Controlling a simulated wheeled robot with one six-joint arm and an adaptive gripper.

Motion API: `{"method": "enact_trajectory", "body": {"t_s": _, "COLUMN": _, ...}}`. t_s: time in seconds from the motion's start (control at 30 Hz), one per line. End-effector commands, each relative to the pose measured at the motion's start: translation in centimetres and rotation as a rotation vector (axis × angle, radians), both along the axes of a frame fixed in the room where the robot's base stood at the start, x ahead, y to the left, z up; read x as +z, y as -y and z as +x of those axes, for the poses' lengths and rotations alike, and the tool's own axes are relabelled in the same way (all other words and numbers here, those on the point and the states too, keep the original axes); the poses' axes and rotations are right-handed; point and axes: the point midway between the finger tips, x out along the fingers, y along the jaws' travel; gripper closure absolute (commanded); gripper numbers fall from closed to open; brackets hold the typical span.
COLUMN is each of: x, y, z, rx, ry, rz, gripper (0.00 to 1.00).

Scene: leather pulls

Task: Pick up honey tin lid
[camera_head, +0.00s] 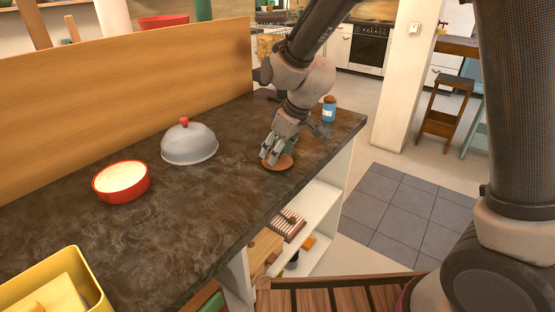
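My gripper (272,152) points down at the counter's right part. Its fingertips are at a flat, round brown piece (282,166), which looks like a lid or coaster lying on the counter. A small dark green thing (292,147) shows just behind the fingers, partly hidden. I cannot tell whether the fingers touch either one, or how far apart they are. A small blue jar (330,113) with a brown top (330,99) and a pale label stands upright behind and right of my gripper. No readable marking shows which piece is the honey tin lid.

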Motion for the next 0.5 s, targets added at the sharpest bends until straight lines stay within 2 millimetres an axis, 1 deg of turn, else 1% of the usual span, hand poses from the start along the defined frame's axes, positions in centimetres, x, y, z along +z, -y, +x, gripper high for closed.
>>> {"method": "enact_trajectory", "body": {"t_s": 0.03, "x": 0.01, "y": 0.01, "z": -0.01, "rx": 0.0, "ry": 0.0, "rz": 0.0, "gripper": 0.51}}
{"method": "enact_trajectory", "body": {"t_s": 0.17, "x": 0.01, "y": 0.01, "z": -0.02, "rx": 0.0, "ry": 0.0, "rz": 0.0, "gripper": 0.75}}
{"method": "enact_trajectory", "body": {"t_s": 0.2, "x": 0.01, "y": 0.01, "z": -0.02, "rx": 0.0, "ry": 0.0, "rz": 0.0, "gripper": 0.82}}
{"method": "enact_trajectory", "body": {"t_s": 0.27, "x": 0.01, "y": 0.02, "z": -0.02, "rx": 0.0, "ry": 0.0, "rz": 0.0, "gripper": 0.93}}
{"method": "enact_trajectory", "body": {"t_s": 0.3, "x": 0.01, "y": 0.02, "z": -0.03, "rx": 0.0, "ry": 0.0, "rz": 0.0, "gripper": 0.96}}
{"method": "enact_trajectory", "body": {"t_s": 0.5, "x": 0.0, "y": 0.03, "z": -0.03, "rx": 0.0, "ry": -0.001, "rz": -0.001, "gripper": 0.96}}
